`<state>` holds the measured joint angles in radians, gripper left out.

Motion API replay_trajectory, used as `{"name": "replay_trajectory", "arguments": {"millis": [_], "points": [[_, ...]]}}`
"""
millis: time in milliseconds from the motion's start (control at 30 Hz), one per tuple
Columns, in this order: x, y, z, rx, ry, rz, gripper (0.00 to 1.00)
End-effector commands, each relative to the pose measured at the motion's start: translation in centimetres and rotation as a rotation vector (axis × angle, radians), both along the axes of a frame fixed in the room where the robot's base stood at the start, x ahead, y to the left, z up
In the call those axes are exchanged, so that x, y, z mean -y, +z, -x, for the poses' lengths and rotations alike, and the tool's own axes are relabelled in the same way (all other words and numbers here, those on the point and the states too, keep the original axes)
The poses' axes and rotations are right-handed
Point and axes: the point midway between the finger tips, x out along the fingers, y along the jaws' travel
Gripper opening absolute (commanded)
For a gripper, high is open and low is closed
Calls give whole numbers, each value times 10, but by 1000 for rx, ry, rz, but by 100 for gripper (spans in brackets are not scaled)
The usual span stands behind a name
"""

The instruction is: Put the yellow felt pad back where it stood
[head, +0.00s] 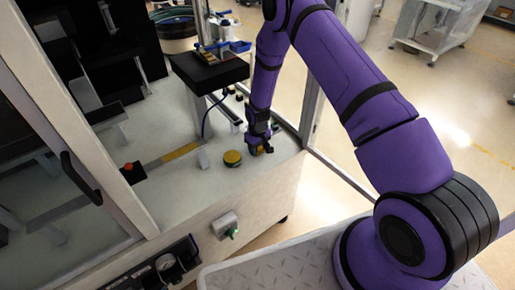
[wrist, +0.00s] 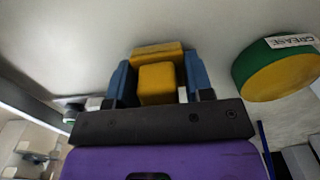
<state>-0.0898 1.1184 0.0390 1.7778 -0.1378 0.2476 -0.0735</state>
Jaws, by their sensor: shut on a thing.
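My gripper (head: 259,146) is low over the right front part of the white cabinet top (head: 185,195). In the wrist view, its two blue fingers (wrist: 160,78) are shut on the yellow felt pad (wrist: 158,85), which sits between them. A second yellow, block-like face (wrist: 157,52) shows just beyond; I cannot tell whether it belongs to the same pad. In the head view the pad (head: 257,151) is a small yellow patch partly hidden by the fingers. Whether it touches the surface is unclear.
A round green and yellow grease tin (head: 232,158) stands close left of my gripper; it also shows in the wrist view (wrist: 277,70). A black raised platform (head: 208,70) is behind. Bare surface lies in front.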

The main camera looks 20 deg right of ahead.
Motion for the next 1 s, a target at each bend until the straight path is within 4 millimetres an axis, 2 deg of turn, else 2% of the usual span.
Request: {"name": "replay_trajectory", "arguments": {"millis": [367,400,467,500,800,1000], "points": [[0,-5,0,1,0,0,25],[0,-4,0,1,0,0,56],[0,-4,0,1,0,0,70],[0,-4,0,1,0,0,73],[0,-2,0,1,0,0,73],[0,21,-1,4,0,0,73]]}}
